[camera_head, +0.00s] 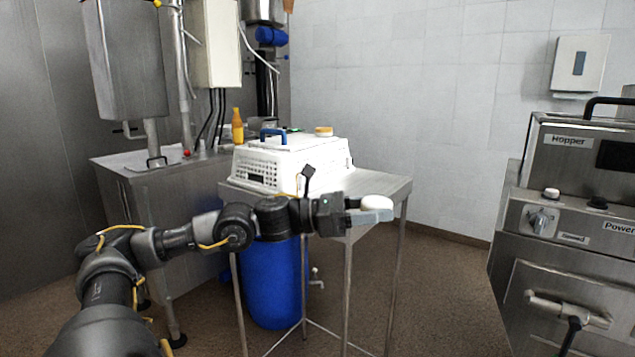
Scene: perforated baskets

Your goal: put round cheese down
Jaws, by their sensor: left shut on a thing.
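The round cheese (377,202) is a small white disc at the fingers of my left gripper (370,215). The left arm reaches in from the lower left, and the gripper points right. In the picture it overlaps the right front part of the steel table (375,184); I cannot tell the height of the cheese over the top. My right gripper is not in view.
The table's right side is bare. A blue barrel (275,285) is under the table. A hopper machine (570,215) stands right.

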